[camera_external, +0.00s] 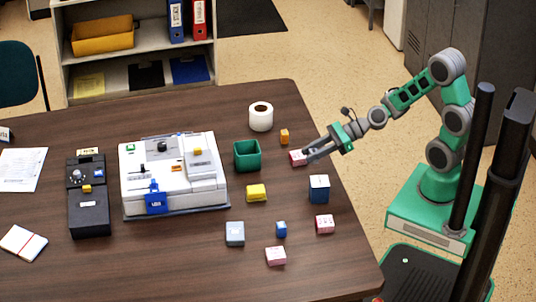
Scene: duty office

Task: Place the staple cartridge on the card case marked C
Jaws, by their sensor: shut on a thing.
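My gripper (308,154) reaches in from the right, low over the far right part of the table. It is shut on a small pink-and-white block (297,158) at its fingertips; I cannot tell whether this block touches the table. Two similar pink-and-white blocks, one near the right edge (325,224) and one near the front (275,256), lie on the table. The markings are too small to read, so I cannot tell which thing is the card case marked C or confirm that the held block is the staple cartridge.
Around the gripper are an orange block (284,137), a white roll (260,117), a green open bin (247,156) and a blue-and-white box (319,189). A yellow block (256,193), a grey-blue box (235,234) and a small blue block (281,230) stand nearer. A white machine (172,190) fills the middle.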

